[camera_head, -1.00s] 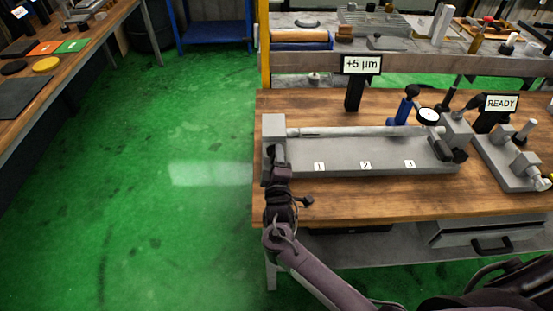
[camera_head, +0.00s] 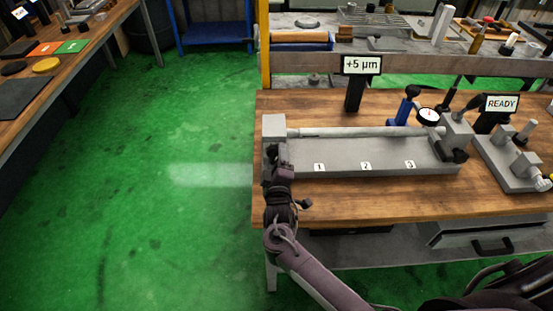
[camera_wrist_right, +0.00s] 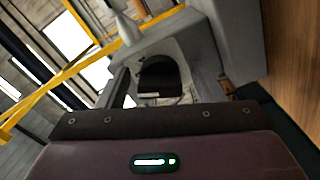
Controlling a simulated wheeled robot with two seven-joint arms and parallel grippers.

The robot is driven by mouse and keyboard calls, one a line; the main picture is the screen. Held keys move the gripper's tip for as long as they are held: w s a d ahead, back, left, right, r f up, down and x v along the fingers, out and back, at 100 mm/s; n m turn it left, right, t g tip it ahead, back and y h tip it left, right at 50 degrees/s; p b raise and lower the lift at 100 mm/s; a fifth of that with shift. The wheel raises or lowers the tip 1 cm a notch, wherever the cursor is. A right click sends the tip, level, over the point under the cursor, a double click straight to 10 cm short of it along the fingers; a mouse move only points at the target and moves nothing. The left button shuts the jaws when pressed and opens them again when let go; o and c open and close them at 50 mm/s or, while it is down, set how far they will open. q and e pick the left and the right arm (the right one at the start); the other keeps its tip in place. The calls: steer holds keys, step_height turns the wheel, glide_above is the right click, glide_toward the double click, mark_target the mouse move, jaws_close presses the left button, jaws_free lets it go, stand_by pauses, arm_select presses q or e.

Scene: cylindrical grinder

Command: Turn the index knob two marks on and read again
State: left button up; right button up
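The grey grinding fixture (camera_head: 360,152) lies on the wooden bench, with a long round bar (camera_head: 350,132) along its top and labels 1, 2 and 3 on its front. The black index knob (camera_wrist_right: 158,76), with a pale mark, shows in the right wrist view against the grey end block. In the head view my right gripper (camera_head: 273,155) is at the fixture's left end and hides the knob. Its fingers look apart on either side of the knob, with gaps. The display (camera_head: 361,65) reads +5 µm. My left gripper is not in view.
A dial gauge (camera_head: 428,115) stands by the bar's right end, beside a blue holder (camera_head: 404,108). A READY sign (camera_head: 501,104) and another grey fixture (camera_head: 512,158) are at right. The bench front strip is clear. Green floor lies open at left.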

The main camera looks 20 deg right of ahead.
steer(key=b+v, duration=0.1)
steer(key=v, duration=0.6)
steer(key=shift+s, duration=0.4)
steer(key=shift+a, duration=0.1)
